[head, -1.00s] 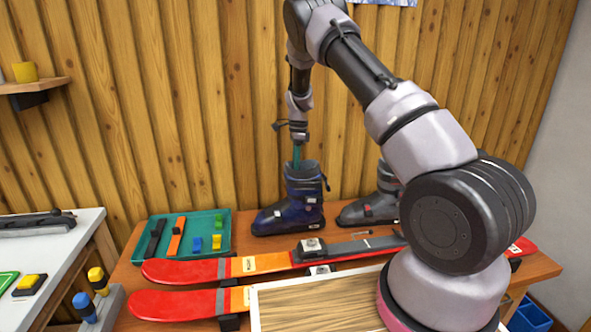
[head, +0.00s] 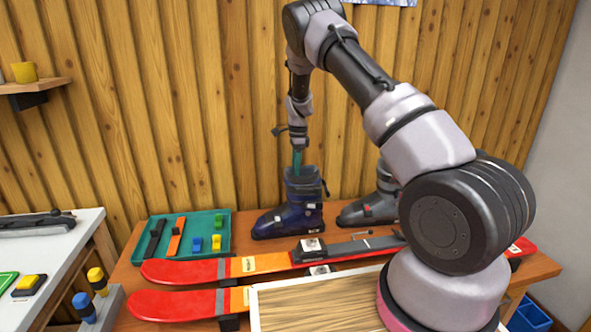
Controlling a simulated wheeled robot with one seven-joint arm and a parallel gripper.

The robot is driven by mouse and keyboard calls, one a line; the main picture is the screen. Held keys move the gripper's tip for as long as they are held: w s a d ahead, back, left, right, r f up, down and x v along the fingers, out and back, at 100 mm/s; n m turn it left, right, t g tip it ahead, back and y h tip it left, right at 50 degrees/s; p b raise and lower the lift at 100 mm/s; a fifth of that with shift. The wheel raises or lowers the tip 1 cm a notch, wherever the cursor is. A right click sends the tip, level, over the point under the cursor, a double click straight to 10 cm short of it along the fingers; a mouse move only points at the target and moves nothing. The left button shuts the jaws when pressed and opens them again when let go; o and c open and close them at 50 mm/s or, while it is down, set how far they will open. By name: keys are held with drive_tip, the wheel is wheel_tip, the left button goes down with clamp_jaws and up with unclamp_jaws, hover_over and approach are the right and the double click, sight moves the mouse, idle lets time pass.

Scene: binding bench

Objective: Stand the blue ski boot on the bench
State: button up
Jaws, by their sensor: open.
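The blue ski boot (head: 288,217) stands upright on the wooden bench (head: 130,283), behind the red skis, with its toe to the left. My gripper (head: 297,166) points straight down at the top of the boot's cuff. Its teal fingers reach the cuff opening, and their tips are partly hidden by the boot. The jaws are open. I cannot tell whether a finger touches the cuff.
A grey ski boot (head: 372,208) stands just right of the blue one, partly behind my arm. A green tray (head: 222,248) with small coloured parts lies to the left. Red skis (head: 190,272) and a wood-topped board (head: 325,303) lie in front.

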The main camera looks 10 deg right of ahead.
wheel_tip(320, 180, up, 12)
drive_tip(key=f, duration=0.1)
drive_tip(key=s+d+r+n+t+y, duration=0.1)
drive_tip(key=s+d+r+n+t, duration=0.15)
drive_tip(key=s+r, duration=0.7)
drive_tip(key=s+d+r+n+t+y, duration=0.1)
drive_tip(key=s+d+r+n, duration=0.35)
drive_tip(key=r, duration=0.85)
drive_tip(key=s+r+n+t, duration=0.1)
drive_tip(key=s+n+t, duration=0.1)
drive_tip(key=s, duration=1.1)
drive_tip(key=s+a+r+n+t, duration=0.1)
drive_tip(key=s+n, duration=0.4)
drive_tip(key=s, duration=0.8)
drive_tip(key=shift+s+r+t+h, duration=0.15)
drive_tip(key=shift+r+t+h, duration=0.25)
drive_tip(key=shift+r+t, duration=0.3)
drive_tip(key=shift+a, duration=0.1)
